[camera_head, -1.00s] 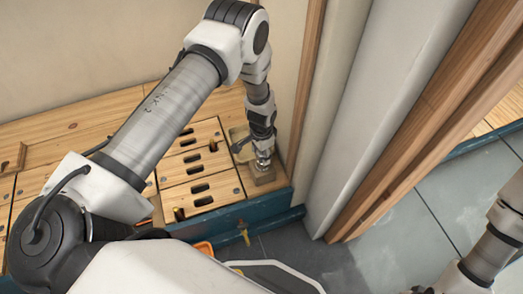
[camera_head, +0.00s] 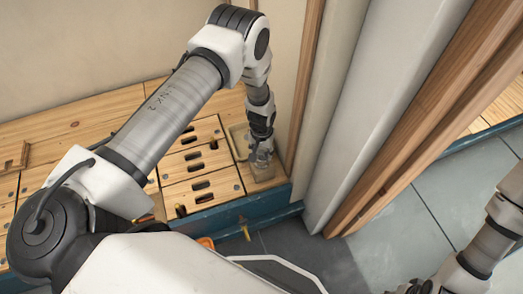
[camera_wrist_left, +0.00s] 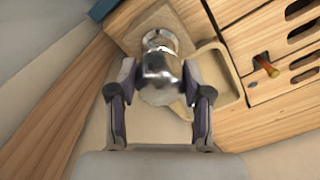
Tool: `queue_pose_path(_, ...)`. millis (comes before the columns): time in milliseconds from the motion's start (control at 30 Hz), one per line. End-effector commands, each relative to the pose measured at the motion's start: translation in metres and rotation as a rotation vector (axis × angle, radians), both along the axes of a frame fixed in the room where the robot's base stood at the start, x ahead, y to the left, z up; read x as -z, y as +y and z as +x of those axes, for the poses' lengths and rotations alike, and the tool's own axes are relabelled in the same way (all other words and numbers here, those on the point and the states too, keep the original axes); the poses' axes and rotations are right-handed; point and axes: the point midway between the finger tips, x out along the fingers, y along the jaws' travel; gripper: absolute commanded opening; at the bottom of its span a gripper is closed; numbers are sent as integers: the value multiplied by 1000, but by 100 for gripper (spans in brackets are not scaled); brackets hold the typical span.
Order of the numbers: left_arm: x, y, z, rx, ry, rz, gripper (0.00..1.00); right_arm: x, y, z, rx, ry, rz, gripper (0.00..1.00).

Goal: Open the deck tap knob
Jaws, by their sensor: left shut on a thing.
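The chrome deck tap knob (camera_wrist_left: 160,80) stands on a square wooden block (camera_wrist_left: 135,38) in the left wrist view. My left gripper (camera_wrist_left: 160,98) has one finger on each side of the knob and is shut on it. In the head view this gripper (camera_head: 261,156) points down at the tap above the block (camera_head: 266,176), at the right end of the wooden deck. The gripper hides most of the tap there. My right arm comes in at the lower right of the head view. Its gripper (camera_head: 410,288) is small and cut by the bottom edge.
A shallow wooden tray (camera_wrist_left: 228,75) lies beside the block. Slotted wooden panels (camera_head: 202,190) cover the deck to its left. A brass valve (camera_head: 245,230) sticks out of the blue front edge. A white pipe (camera_head: 355,110) and wooden posts stand close on the right.

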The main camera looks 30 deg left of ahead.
Motion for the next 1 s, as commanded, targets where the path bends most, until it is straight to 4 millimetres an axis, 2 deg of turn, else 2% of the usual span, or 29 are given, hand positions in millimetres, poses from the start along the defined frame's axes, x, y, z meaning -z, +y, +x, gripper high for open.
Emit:
queue_pose_path(433,1,0,0,-12,0,0,15,0,0,0,0,0,0,40)
queue_pose_path(467,1,0,0,-12,0,0,56,0,0,0,0,0,0,40)
queue_pose_path(500,1,0,0,-11,0,0,71,0,0,0,0,0,0,40)
queue_pose_path(533,1,0,0,-11,0,0,75,0,0,0,0,0,0,40)
queue_pose_path(867,-2,0,0,-11,0,0,75,0,0,0,0,0,0,40)
queue_pose_path(1000,-22,0,1,-11,-2,0,75,0,0,0,0,0,0,40)
